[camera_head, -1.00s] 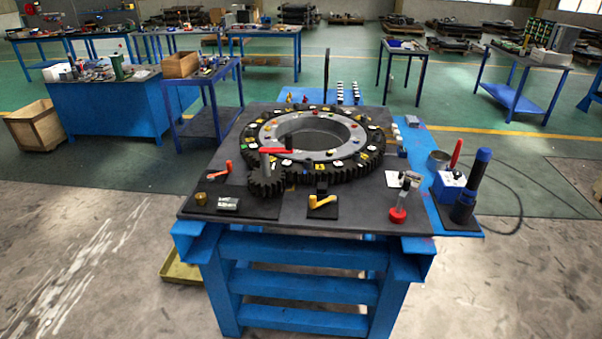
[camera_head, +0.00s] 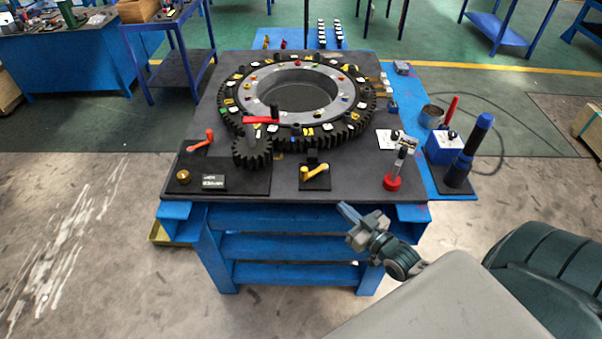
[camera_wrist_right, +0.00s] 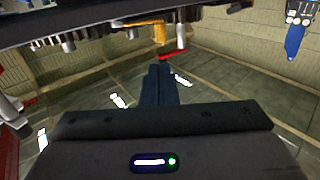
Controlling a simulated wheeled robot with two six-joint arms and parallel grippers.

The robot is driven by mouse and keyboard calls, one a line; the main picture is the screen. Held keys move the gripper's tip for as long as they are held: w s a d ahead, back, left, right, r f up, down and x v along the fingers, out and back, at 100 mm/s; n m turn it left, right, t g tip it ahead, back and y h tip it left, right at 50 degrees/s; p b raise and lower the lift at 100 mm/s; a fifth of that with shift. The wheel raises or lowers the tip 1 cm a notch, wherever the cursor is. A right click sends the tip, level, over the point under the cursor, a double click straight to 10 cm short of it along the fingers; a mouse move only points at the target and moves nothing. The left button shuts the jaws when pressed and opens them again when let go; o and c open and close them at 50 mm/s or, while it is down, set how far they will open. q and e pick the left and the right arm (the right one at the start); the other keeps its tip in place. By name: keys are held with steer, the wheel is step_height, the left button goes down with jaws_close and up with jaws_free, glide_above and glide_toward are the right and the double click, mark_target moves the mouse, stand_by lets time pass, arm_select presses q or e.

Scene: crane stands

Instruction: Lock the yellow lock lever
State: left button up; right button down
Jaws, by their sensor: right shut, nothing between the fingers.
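The yellow lock lever (camera_head: 314,170) sits on a small black plate at the front edge of the dark table, its arm pointing to the right and slightly up. My right gripper (camera_head: 345,211) is in front of the table's front edge, below and to the right of the lever, apart from it. Its fingers are shut and empty. In the right wrist view the closed fingers (camera_wrist_right: 158,80) show in the middle, and a yellow piece (camera_wrist_right: 160,33) hangs beyond them near the top; I cannot tell for sure that it is the lever. My left gripper is not in view.
The large toothed ring (camera_head: 350,130) and a small gear with a red-handled crank (camera_head: 262,120) stand behind the lever. A blue-topped cylinder (camera_head: 468,150) stands at the right.

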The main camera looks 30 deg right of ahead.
steer(key=b, duration=0.4)
glide_toward(304, 175)
steer(key=shift+w+d+f, duration=0.1)
steer(key=shift+d+f, duration=0.25)
steer(key=shift+d, duration=0.1)
steer(key=w+b, duration=0.4)
steer(key=shift+w+a+r+b, duration=0.1)
steer(key=shift+w+a+b, duration=0.05)
steer(key=shift+a+b, duration=0.2)
steer(key=shift+w+r+b, duration=0.1)
steer(key=shift+w+b, duration=0.35)
steer(key=shift+w, duration=0.55)
steer(key=shift+r, duration=0.1)
steer(key=shift+a, duration=0.1)
steer(key=shift+w+a+b, duration=0.25)
steer(key=shift+w+b, duration=0.25)
steer(key=shift+b, duration=0.25)
steer(key=shift+w+a+b, duration=0.3)
steer(key=shift+w+b, duration=0.3)
